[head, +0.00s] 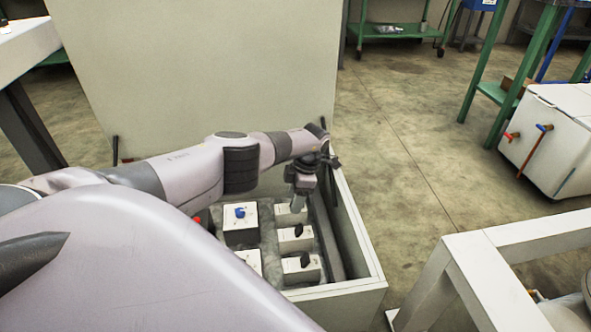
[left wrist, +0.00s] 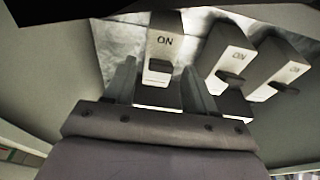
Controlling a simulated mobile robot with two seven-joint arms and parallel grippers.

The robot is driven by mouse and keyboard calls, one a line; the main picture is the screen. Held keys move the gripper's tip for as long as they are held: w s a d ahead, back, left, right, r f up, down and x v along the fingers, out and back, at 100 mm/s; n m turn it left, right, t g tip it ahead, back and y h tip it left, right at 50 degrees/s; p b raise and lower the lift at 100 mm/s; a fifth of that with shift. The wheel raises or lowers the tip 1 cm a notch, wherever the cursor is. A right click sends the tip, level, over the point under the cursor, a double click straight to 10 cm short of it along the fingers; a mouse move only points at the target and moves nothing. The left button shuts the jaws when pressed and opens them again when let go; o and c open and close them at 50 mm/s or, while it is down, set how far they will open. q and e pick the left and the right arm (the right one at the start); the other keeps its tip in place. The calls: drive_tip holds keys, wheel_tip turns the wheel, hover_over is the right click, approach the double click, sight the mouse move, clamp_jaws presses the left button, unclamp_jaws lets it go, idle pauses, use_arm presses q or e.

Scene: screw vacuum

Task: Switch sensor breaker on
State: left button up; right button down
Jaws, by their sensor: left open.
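A breaker (left wrist: 164,42) marked ON, with a dark lever (left wrist: 159,66), stands between the spread fingers of my left gripper (left wrist: 158,75) in the left wrist view. Two more ON-marked breakers, a middle one (left wrist: 228,58) and a right one (left wrist: 289,72), stand to the right of the fingers. In the head view my left gripper (head: 299,197) points down into an open box over the farthest breaker of the right row, partly hiding it. The middle breaker (head: 305,240) and near breaker (head: 312,273) show dark levers. No label names the sensor breaker. My right gripper is not in view.
The box's pale right wall (head: 357,240) stands close to the gripper. A white unit with a blue knob (head: 240,212) and a red part (head: 197,221) lie left of the breakers. A tall pale panel (head: 200,70) rises behind. My arm hides part of the box.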

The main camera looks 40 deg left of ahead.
use_arm(q)
drive_tip(key=shift+w+r, duration=0.1)
drive_tip(key=shift+r, duration=0.35)
drive_tip(key=p+v, duration=0.3)
drive_tip(key=v, duration=0.3)
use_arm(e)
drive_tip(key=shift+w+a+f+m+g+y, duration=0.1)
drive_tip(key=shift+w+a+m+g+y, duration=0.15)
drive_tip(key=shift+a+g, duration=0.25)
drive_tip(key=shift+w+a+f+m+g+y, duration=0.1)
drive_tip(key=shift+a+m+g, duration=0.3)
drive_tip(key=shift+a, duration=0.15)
